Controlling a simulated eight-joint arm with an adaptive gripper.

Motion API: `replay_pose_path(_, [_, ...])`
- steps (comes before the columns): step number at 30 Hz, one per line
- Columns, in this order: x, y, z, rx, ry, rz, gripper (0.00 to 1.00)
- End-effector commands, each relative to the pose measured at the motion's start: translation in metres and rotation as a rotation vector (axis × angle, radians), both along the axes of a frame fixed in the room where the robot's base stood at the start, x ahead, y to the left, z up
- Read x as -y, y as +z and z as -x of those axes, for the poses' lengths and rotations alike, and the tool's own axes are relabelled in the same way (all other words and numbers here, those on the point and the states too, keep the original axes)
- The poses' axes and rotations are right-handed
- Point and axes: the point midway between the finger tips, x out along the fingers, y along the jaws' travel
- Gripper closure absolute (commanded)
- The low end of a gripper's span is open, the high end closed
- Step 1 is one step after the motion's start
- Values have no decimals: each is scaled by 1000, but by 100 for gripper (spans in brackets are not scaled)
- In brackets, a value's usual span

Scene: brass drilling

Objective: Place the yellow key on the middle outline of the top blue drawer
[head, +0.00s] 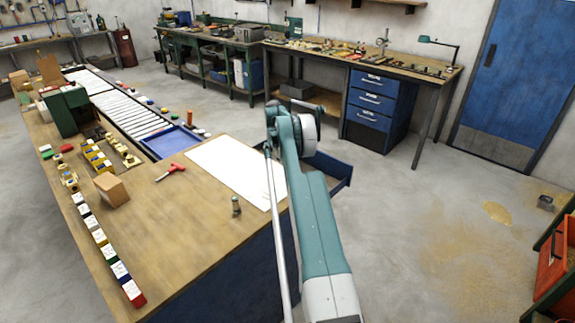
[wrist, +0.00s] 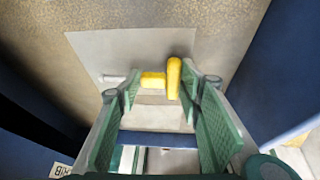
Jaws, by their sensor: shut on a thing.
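The yellow key (wrist: 173,80) is in the wrist view, between the tips of my gripper (wrist: 160,86). My gripper is shut on it, with a green-padded finger on each side. Behind the key is a pale grey panel (wrist: 100,45) on a tan surface. A small whitish shape shows left of the key; I cannot tell whether it is an outline. Dark blue walls flank this surface. In the head view an open blue drawer (head: 333,166) juts from the workbench, partly behind my arm. My gripper and the key are hidden there.
The wooden workbench (head: 190,225) holds a red key (head: 170,172), a white sheet (head: 228,170), a small metal post (head: 236,205), a wooden block (head: 111,189) and a row of coloured blocks. A blue drawer cabinet (head: 378,100) stands under the far bench. Open floor lies right of my arm.

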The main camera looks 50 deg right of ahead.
Motion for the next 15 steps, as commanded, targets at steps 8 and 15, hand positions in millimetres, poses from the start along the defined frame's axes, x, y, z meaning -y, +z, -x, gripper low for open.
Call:
replay_pose_path(8, [0,-5,0,0,0,0,82])
replay_pose_path(15, [0,-10,0,0,0,0,82])
